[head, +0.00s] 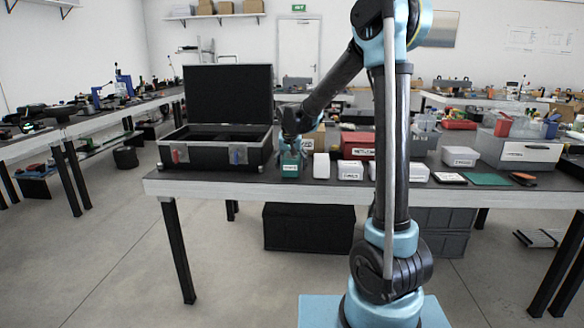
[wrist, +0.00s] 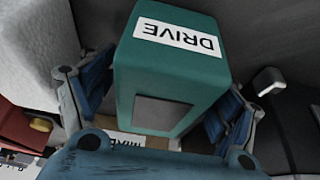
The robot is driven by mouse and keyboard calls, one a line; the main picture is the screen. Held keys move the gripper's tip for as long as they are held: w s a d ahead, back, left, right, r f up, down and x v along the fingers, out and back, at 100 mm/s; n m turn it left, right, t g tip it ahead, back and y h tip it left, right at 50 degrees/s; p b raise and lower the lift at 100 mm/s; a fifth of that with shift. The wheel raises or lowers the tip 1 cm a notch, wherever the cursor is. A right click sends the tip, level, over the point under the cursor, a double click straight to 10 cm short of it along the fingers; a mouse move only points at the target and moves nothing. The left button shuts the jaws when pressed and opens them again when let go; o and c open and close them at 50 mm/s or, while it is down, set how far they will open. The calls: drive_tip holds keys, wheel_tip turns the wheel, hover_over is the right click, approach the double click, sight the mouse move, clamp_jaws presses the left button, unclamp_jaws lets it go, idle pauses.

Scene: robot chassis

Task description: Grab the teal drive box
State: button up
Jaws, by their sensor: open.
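The teal drive box (head: 290,166) stands on the table near its front edge, just right of the open black case. In the wrist view the drive box (wrist: 172,75) fills the middle, with a white label reading DRIVE. My gripper (head: 290,142) is over and behind the box in the head view. In the wrist view my gripper (wrist: 160,105) is open, with one blue finger on each side of the box. The left finger looks slightly apart from it; I cannot tell whether the right finger touches.
An open black case (head: 215,155) stands left of the box. A white box (head: 321,166) is close on its right, then another labelled white box (head: 350,170) and a red box (head: 357,146). The table's front edge (head: 240,188) is near.

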drive_tip(key=shift+f, duration=0.1)
idle(0.3)
drive_tip(key=c, duration=1.6)
